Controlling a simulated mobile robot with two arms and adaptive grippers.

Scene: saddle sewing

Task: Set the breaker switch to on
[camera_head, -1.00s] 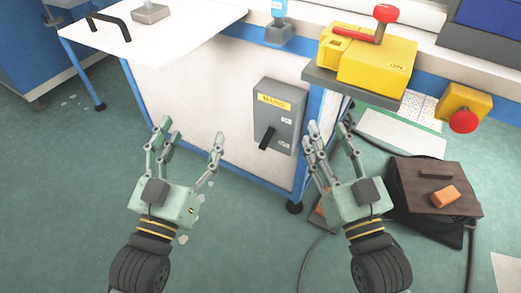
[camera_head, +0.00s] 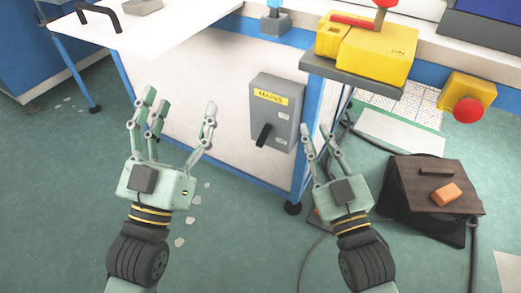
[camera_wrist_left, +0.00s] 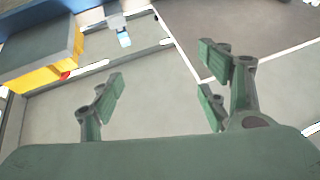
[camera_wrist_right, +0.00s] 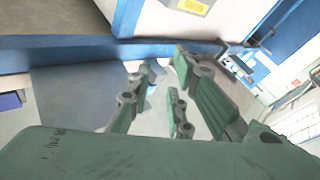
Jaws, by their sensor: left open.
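The breaker is a grey box (camera_head: 276,112) with a yellow MAINS label, fixed to the white cabinet side. Its black lever (camera_head: 264,134) points down and slightly left, near the lower of two small labels too small to read surely. My left gripper (camera_head: 181,106) is open and empty, left of the box and apart from it. My right gripper (camera_head: 317,131) is just right of the box's lower edge, its fingers drawn nearer each other but with a gap between them. The right wrist view shows that gap empty (camera_wrist_right: 160,88). The lever is not seen clearly in either wrist view.
A yellow machine (camera_head: 368,48) on a grey shelf (camera_head: 350,78) overhangs above my right gripper. A yellow box with a red button (camera_head: 467,110) is further right. A white tabletop (camera_head: 165,25) juts out above my left gripper.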

